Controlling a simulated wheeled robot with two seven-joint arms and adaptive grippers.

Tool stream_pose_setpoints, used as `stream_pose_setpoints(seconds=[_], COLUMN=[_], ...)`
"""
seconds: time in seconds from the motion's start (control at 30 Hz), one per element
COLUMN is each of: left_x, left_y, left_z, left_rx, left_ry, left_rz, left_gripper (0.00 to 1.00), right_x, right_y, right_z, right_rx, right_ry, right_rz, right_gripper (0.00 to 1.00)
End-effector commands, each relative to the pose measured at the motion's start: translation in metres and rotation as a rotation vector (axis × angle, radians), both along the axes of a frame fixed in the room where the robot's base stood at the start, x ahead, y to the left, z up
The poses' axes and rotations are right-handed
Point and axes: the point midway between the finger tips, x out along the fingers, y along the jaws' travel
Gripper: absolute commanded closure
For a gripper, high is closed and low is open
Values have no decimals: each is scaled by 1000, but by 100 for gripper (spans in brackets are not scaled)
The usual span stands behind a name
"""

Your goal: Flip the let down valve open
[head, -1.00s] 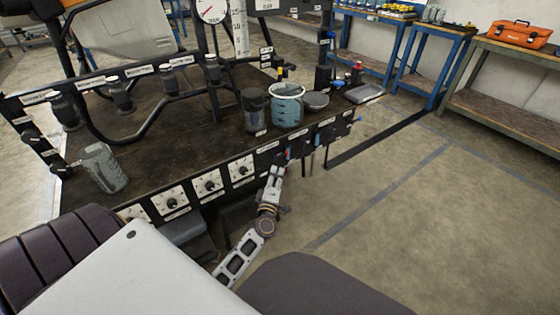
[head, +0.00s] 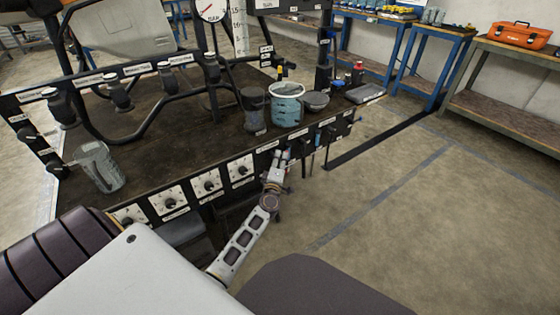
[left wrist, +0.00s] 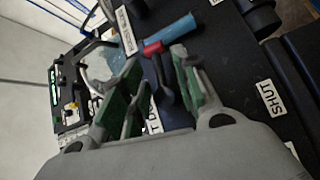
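My left gripper (head: 279,160) is at the front edge of the dark bench, by a row of small labelled valves. In the left wrist view its green-padded fingers (left wrist: 157,80) stand apart, with a dark lever-like part (left wrist: 164,92) between them. I cannot tell whether they touch it. Just beyond the fingertips is a blue handle (left wrist: 178,36) with a red end. A white label (left wrist: 125,30) stands beside it, and another reads SHUT (left wrist: 272,98). A label between the fingers is partly hidden. The let down valve's name is not readable. My right gripper is not in view.
On the bench (head: 190,140) stand a blue-grey bucket (head: 286,106), a dark jug (head: 253,112) and a clear jug (head: 99,166). Dial panels (head: 206,184) line its front, left of my gripper. The floor to the right is open.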

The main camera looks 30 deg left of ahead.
Motion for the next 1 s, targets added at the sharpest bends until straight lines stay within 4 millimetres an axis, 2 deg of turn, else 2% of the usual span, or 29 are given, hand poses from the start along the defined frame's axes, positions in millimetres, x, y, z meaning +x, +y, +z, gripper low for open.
stream_pose_setpoints(seconds=[0.17,0.5,0.73,1.0], left_x=[6,7,7,7], left_y=[2,3,3,3], left_z=[0,0,0,-1], left_rx=[0,0,0,-3], left_ry=[1,1,1,-8], left_rz=[-1,0,0,0], left_gripper=[69,69,99,100], right_x=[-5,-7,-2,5], right_y=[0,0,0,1], right_z=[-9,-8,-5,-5], right_rx=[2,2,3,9], right_ry=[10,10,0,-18], right_rz=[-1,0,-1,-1], right_gripper=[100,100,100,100])
